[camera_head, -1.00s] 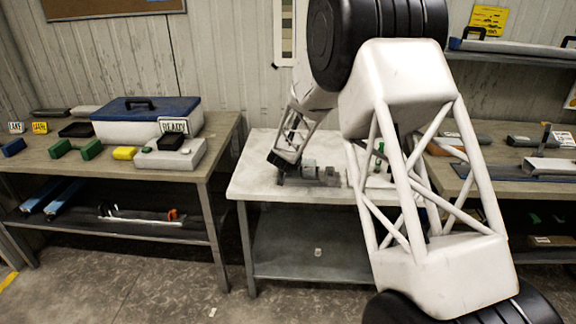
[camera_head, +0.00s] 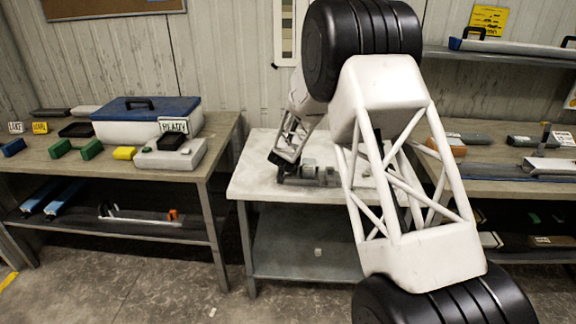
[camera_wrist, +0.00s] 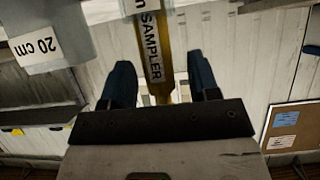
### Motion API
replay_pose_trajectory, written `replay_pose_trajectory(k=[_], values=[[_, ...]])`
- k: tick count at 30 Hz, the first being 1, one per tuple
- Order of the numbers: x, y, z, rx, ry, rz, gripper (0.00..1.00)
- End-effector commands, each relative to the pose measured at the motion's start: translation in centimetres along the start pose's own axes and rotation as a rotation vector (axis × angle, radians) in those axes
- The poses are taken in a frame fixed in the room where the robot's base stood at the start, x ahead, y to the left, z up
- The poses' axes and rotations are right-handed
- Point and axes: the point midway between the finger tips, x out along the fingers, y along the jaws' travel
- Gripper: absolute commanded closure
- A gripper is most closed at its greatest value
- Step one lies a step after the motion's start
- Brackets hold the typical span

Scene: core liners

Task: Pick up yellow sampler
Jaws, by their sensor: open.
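The yellow sampler (camera_wrist: 163,92) is a slim bar with a white label reading "SAMPLER". In the wrist view it runs from the top edge down between the fingers of my gripper (camera_wrist: 160,70). The two dark fingers stand apart, one on each side, with gaps to the bar. My gripper is open. In the head view my gripper (camera_head: 280,172) is low over the white middle table, at the left end of some grey cylindrical parts. The sampler cannot be made out there.
A grey piece labelled "20 cm" (camera_wrist: 40,35) is left of the sampler in the wrist view. Grey cylindrical parts (camera_head: 318,173) lie on the white table (camera_head: 250,182). The left table holds a blue-lidded box (camera_head: 147,120) and several small blocks. My arm hides the table's right part.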

Motion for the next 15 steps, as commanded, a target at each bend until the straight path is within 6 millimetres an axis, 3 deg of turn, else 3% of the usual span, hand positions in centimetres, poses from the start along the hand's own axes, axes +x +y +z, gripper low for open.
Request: replay_pose_trajectory(k=[10,11,15], values=[[-0.01,0.01,-0.01,0.000,0.000,0.000,0.45],[-0.02,0.01,-0.01,0.000,0.000,0.000,0.46],[-0.01,0.02,-0.01,0.000,0.000,0.000,0.68]])
